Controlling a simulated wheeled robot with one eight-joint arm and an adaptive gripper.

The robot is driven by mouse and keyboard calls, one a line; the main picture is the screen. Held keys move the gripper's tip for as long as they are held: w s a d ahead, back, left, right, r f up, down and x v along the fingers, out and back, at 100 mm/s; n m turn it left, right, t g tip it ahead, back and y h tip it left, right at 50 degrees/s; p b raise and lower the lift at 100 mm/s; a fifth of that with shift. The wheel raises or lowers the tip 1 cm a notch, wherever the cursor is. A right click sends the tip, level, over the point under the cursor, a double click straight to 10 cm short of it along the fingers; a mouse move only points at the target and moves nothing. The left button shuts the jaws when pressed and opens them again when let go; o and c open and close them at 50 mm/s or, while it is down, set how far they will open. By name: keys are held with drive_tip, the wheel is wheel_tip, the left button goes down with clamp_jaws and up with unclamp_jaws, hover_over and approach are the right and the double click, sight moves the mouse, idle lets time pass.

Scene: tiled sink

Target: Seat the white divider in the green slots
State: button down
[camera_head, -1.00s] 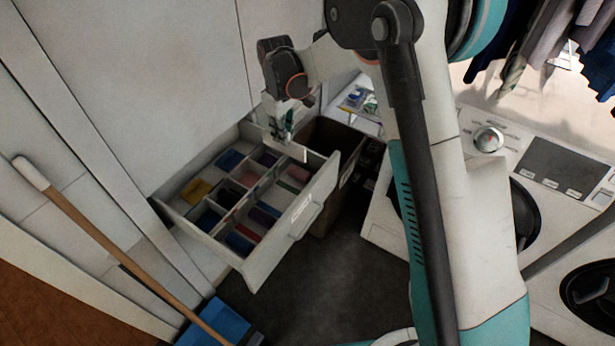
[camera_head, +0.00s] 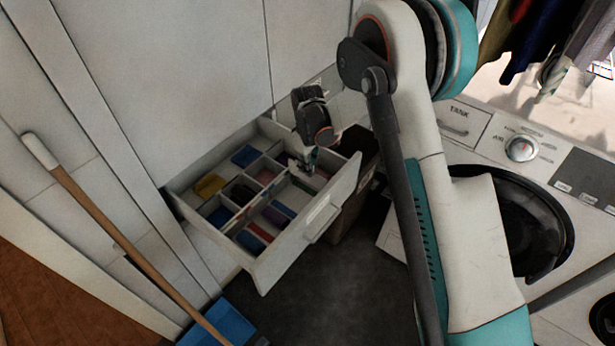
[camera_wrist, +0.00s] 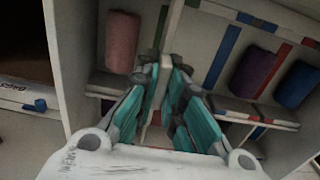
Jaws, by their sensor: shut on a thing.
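My gripper (camera_head: 304,163) is low over the far right part of the open drawer. In the wrist view its teal fingers (camera_wrist: 164,108) are shut on the white divider (camera_wrist: 167,62), a thin pale panel seen nearly edge-on. Its lower end is hidden by the fingers, so I cannot tell whether it sits in a slot. Another dark green strip (camera_wrist: 161,27) shows close beside the divider.
The drawer (camera_head: 262,272) holds several rolled cloths. A pink roll (camera_wrist: 122,42) is left of the fingers; purple (camera_wrist: 256,72) and blue (camera_wrist: 297,84) rolls are right. A broom (camera_head: 110,225) leans at left. A washing machine (camera_head: 470,140) stands at right.

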drive_tip(key=shift+f+b, duration=0.7)
drive_tip(key=shift+f, duration=1.35)
drive_tip(key=shift+f, duration=0.1)
drive_tip(key=c, duration=1.7)
unclamp_jaws()
